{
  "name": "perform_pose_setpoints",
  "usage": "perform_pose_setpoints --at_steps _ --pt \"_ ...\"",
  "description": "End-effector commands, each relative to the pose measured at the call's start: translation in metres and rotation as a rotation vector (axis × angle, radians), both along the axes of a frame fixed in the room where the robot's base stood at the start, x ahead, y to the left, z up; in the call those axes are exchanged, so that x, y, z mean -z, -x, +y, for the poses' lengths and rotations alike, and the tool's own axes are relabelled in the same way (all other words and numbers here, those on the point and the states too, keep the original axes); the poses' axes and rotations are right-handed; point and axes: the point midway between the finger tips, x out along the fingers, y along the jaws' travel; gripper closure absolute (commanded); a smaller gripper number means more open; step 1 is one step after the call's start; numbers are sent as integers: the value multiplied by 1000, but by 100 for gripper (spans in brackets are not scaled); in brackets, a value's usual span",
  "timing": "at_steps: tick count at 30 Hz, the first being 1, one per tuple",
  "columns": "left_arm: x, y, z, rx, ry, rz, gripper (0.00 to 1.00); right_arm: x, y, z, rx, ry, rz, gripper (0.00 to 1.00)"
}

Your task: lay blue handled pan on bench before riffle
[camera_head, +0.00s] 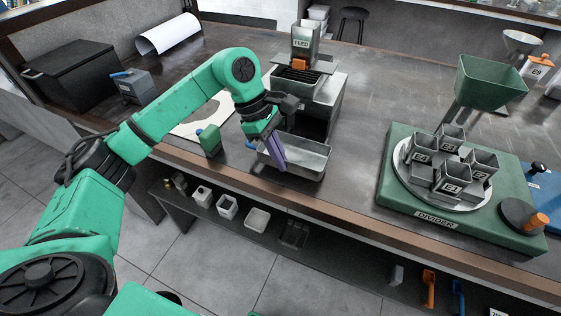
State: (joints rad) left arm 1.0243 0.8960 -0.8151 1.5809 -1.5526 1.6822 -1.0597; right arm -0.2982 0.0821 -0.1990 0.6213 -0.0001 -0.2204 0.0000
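A grey metal pan (309,159) is in front of the riffle, close to the bench's front edge. I cannot tell whether it rests on the bench or is held just above it. A bluish-purple strip (278,155) slants across its near left side, and I cannot tell whether it is the pan's handle. My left gripper (272,138) is right at the strip's upper end, over the pan's left part. Its fingertips are hard to make out. The riffle (297,77) stands behind the pan, with a hopper marked FEED on top. My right gripper is not in view.
A green divider (392,184) with several cups is to the right. A small green container (209,140) stands left of the pan. A grey box with a blue handle (136,88) is farther left, beside a black case (70,75). A lower shelf (340,256) holds small containers and scoops.

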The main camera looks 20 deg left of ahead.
Motion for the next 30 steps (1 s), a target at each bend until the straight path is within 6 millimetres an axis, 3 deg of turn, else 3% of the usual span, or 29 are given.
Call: perform_pose_setpoints --at_steps 3,12,13,15,24,26,30 --pt "19 1 0 0 -1 2 100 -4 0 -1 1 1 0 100" --pt "25 0 0 1 -1 0 100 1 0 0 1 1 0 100" --pt "25 0 0 1 -1 0 93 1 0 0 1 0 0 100" --pt "23 0 0 0 -1 1 67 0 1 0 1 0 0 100" --pt "22 0 0 0 -1 1 67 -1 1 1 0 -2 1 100" --pt "17 0 0 1 -1 0 67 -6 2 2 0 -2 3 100" --pt "0 -1 10 -1 -1 -4 67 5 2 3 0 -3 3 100"
